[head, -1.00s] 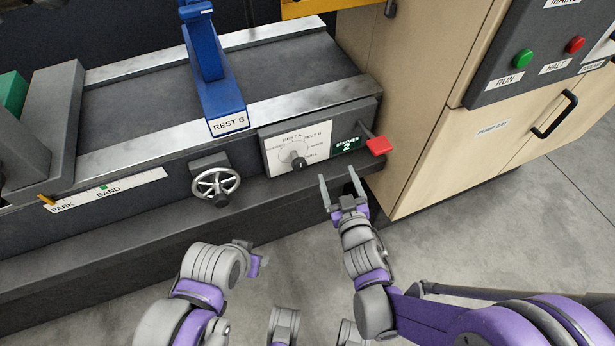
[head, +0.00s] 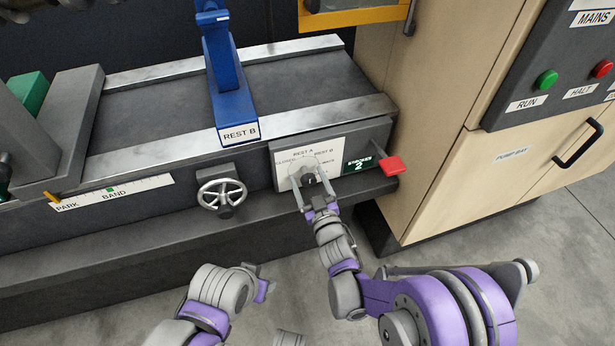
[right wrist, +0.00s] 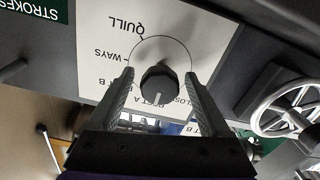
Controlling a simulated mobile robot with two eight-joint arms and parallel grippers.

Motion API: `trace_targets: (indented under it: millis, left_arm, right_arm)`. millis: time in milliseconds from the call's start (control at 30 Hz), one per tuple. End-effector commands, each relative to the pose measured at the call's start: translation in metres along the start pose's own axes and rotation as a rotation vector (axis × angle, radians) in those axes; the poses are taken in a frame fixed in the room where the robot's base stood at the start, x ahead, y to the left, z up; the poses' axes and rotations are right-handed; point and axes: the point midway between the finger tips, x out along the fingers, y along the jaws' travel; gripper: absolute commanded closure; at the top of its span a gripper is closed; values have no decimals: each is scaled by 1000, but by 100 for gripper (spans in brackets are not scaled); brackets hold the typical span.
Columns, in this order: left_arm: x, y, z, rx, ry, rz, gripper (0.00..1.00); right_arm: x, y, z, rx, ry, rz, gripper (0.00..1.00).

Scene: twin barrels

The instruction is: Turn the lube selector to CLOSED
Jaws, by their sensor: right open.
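The lube selector is a dark round knob (right wrist: 160,84) on a white plate (head: 335,155) on the front of the machine bed. In the right wrist view the plate is upside down, with QUILL, WAYS and partly hidden REST and CLOSED labels. The knob's white pointer mark points down in that view, toward the REST A label, with CLOSED to its right. My right gripper (head: 313,184) is open, its fingers on either side of the knob (head: 308,179); contact cannot be told. My left gripper (head: 262,284) is low in the head view, its jaws unclear.
A red-ended lever (head: 392,166) and a green STROKES 2 label (head: 357,165) are right of the plate. A handwheel (head: 221,194) is to its left. The blue REST B post (head: 236,110) stands above. A wooden cabinet (head: 440,160) is at the right.

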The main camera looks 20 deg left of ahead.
Motion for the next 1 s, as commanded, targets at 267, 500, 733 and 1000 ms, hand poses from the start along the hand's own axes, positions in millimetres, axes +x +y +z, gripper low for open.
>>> trace_targets:
  millis: [267, 500, 733, 1000]
  left_arm:
    - [0, 0, 0, 0, 0, 0, 50]
    - [0, 0, 0, 0, 0, 0, 50]
    - [0, 0, 0, 0, 0, 0, 50]
    - [0, 0, 0, 0, 0, 0, 50]
  right_arm:
    - [8, 0, 0, -1, 0, 0, 19]
    - [7, 0, 0, 0, 0, 0, 42]
    - [7, 0, 0, 0, 0, 0, 83]
    - [7, 0, 0, -7, 0, 0, 100]
